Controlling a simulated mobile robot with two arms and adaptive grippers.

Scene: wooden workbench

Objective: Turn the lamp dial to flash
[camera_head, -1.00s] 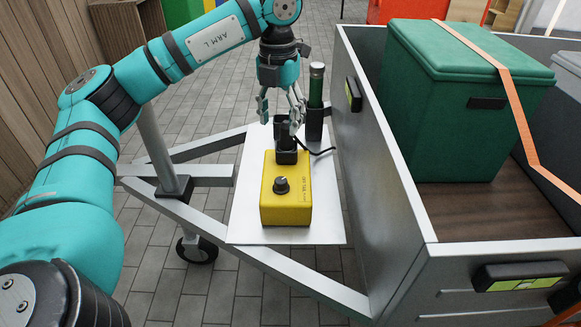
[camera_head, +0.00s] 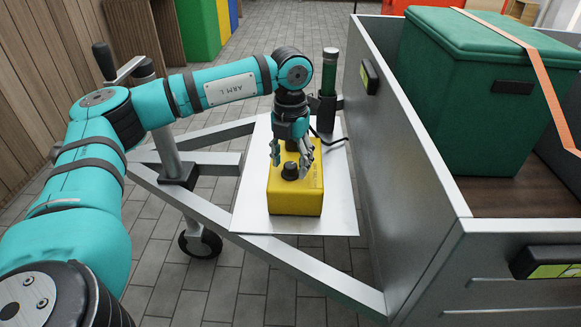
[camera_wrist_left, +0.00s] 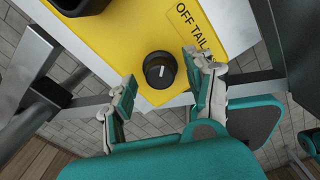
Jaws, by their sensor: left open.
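The yellow lamp box (camera_head: 296,198) stands on a metal plate, with a black dial (camera_head: 290,171) on its top. In the left wrist view the dial (camera_wrist_left: 160,69) has a white pointer line, and the box (camera_wrist_left: 120,40) bears a label (camera_wrist_left: 192,28) reading "OFF TAIL"; the rest of the label is cut off. My left gripper (camera_head: 290,160) is open above the box, with its fingers pointing down. In the left wrist view its two fingertips (camera_wrist_left: 160,75) stand on either side of the dial, apart from it. My right gripper is not in view.
The metal plate (camera_head: 250,205) rests on a trailer frame (camera_head: 225,130). The grey trailer wall (camera_head: 395,150) rises close on the right, with a green box (camera_head: 480,110) inside. A dark green cylinder (camera_head: 328,75) stands behind the lamp box. Floor on the left is open.

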